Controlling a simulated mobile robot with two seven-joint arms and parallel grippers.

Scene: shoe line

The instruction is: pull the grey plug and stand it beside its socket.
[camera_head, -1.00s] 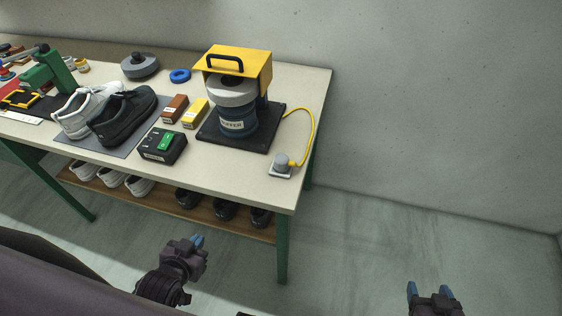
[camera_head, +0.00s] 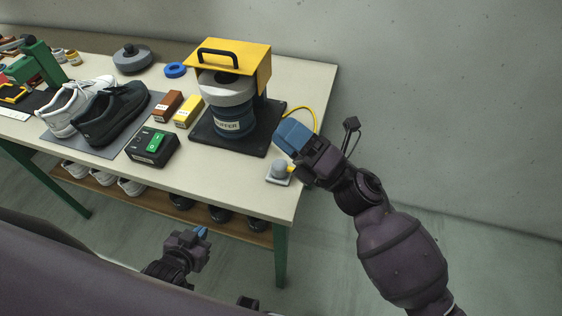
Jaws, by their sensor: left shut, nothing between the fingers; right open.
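The grey plug (camera_head: 279,168) sits upright on its pale square socket (camera_head: 277,180) near the table's front right corner. A yellow cable (camera_head: 303,110) runs from it to the buffer machine; my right arm hides part of the cable. My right gripper (camera_head: 291,137) is over the table's right edge, just behind and above the plug in the picture, apart from it. It is open, with its blue fingertips seen largely from behind. My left gripper (camera_head: 203,232) is shut and empty, low in front of the table.
The buffer machine (camera_head: 230,122) with a yellow guard (camera_head: 254,67) stands behind the plug. A black box with a green switch (camera_head: 153,145), yellow and brown boxes, and a pair of shoes (camera_head: 112,115) lie to the left. The table's front right corner (camera_head: 287,207) is clear.

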